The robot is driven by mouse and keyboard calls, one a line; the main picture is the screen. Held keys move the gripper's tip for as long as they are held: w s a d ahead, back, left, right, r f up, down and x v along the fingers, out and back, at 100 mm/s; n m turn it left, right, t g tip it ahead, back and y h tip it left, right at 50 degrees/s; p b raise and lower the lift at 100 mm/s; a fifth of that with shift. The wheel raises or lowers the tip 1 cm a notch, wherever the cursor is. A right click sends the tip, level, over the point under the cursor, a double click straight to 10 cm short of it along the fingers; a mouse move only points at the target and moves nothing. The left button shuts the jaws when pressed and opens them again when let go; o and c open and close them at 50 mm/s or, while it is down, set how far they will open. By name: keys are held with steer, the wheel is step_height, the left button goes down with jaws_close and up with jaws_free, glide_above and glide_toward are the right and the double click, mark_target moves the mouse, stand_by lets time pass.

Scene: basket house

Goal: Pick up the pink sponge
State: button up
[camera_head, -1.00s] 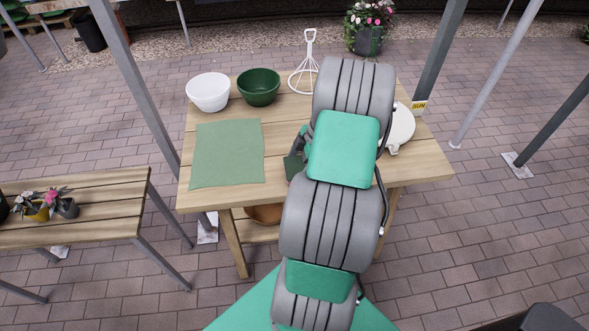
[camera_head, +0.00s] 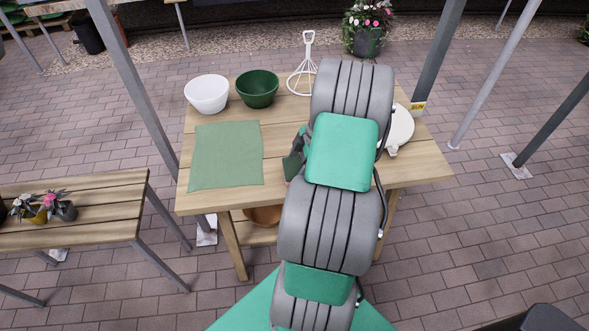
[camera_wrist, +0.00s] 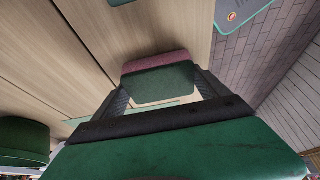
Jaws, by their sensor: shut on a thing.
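The pink sponge (camera_wrist: 160,80) shows in the wrist view as a block with a pink layer and a dark green layer. It sits between the two dark fingers of my gripper (camera_wrist: 163,92), which is shut on it. The wooden table top (camera_wrist: 95,25) lies behind the sponge in this view; I cannot tell how much space is between them. In the head view my arm covers most of the gripper and the sponge.
On the table (camera_head: 225,202) are a green cloth (camera_head: 226,156), a white bowl (camera_head: 206,94), a green bowl (camera_head: 257,89), a white wire stand (camera_head: 305,70) and a white round item (camera_head: 398,127). A brown bowl (camera_head: 264,215) is on the lower shelf. Posts stand around.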

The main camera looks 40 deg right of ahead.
step_height(320, 180, up, 2)
steer(key=shift+d+r+b, duration=0.1)
steer(key=shift+r+b, duration=0.15)
steer(key=shift+b, duration=0.3)
steer(key=s+r+b, duration=0.2)
steer(key=s+r, duration=0.8)
steer(key=s, duration=0.4)
